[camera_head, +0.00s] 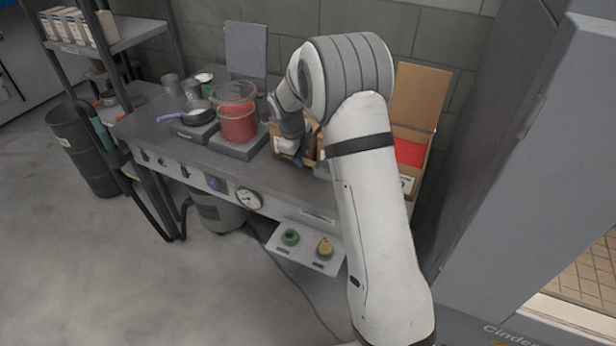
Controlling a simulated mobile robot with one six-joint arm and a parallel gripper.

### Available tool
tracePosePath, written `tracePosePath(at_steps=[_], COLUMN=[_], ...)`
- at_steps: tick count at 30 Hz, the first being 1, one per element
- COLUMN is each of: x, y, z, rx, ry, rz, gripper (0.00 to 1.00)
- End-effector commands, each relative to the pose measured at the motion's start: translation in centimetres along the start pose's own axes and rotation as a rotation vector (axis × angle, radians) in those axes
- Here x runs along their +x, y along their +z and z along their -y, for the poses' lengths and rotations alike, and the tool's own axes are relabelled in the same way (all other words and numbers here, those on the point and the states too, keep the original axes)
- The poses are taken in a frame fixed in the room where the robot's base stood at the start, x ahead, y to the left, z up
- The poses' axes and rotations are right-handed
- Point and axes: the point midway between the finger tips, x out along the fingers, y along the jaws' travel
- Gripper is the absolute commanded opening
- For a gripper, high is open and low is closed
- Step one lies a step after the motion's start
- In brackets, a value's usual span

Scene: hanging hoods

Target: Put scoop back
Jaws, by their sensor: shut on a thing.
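My gripper (287,149) is low over the bench at a small open cardboard box (283,159), right of the red bucket. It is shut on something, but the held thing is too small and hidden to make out. I cannot clearly identify the scoop. A round dark pan-like dish (198,110) with a blue handle (171,117) rests on a grey block at the bench's left, apart from my gripper.
A clear bucket with red contents (237,119) stands on a grey scale (240,147) close left of my gripper. A taller open carton (420,105) stands behind my arm. A small shelf (305,250) juts out below the bench (235,172). Floor at front left is clear.

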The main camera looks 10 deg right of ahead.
Motion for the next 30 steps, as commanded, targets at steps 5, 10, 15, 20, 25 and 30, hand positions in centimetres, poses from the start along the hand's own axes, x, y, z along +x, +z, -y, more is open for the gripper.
tracePosePath(at_steps=[5,10,15,20,25,30], x=[2.2,3.5,5.8,6.0,6.2,6.2], y=[0.1,0.2,0.4,0.5,0.5,0.5], z=[-0.6,-1.0,-1.6,-1.6,-1.7,-1.7], rx=[-0.001,-0.004,-0.005,-0.005,-0.005,-0.006], ry=[0.001,0.001,0.002,-0.001,-0.001,0.0], rz=[0.0,0.0,0.0,0.004,0.003,0.003], gripper=[0.0,0.0,0.0,0.0,0.0,0.26])
